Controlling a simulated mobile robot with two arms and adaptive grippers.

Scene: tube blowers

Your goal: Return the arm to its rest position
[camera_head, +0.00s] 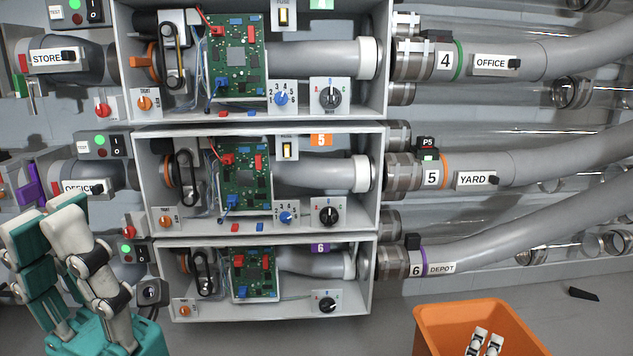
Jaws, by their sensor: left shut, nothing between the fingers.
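My left gripper (45,218), teal with pale fingertips, shows at the lower left. Its fingers point up, and it is shut and empty. It is in front of the pipes left of the blower boxes and covers part of them; I cannot tell whether it touches anything. My right gripper is not in view.
Three stacked open blower boxes (379,55) with circuit boards and knobs fill the middle. Grey tubes labelled OFFICE (490,63), YARD (473,180) and DEPOT (441,269) run right. An orange bin (428,325) holding pale items stands at the lower right. A dark piece (583,294) lies beyond it.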

